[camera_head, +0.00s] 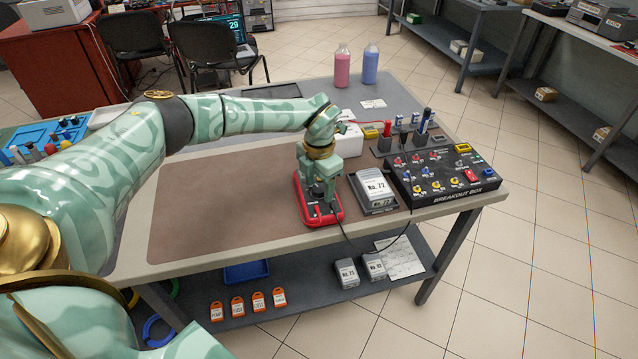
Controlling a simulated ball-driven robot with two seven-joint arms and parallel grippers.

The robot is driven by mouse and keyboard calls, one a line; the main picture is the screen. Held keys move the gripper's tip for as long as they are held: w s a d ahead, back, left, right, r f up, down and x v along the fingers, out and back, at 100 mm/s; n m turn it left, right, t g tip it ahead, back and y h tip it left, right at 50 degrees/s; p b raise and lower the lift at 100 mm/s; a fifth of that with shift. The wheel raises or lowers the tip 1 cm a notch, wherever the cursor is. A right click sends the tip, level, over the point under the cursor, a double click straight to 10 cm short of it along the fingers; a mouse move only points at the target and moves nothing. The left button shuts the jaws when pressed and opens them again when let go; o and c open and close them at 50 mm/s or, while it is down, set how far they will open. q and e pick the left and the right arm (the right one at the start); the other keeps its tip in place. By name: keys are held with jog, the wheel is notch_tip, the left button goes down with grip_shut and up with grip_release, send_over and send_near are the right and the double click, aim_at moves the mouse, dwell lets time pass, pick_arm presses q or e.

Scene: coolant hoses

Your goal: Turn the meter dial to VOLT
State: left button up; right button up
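The meter (333,213) is a red and dark handheld device lying on the brown mat near the front edge of the table. My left gripper (321,197) comes down over the meter from above, at its dial area. The gripper hides the dial, so its setting and labels cannot be read. The fingers are small and dark against the meter, and I cannot tell whether they are open or shut on the dial. My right gripper is not in view.
Right of the meter lie a grey unit marked No. 72 (374,191) and the black breakout box (442,177) with colored knobs. A dark cable runs from the meter toward the box. Pink (342,68) and blue (370,65) bottles stand at the back. The mat's left part is clear.

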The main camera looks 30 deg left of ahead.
aim_at(319, 188)
pick_arm(q)
notch_tip(319, 188, up, 16)
jog(key=p, duration=0.4)
jog(key=shift+r, duration=0.15)
dwell(0.3)
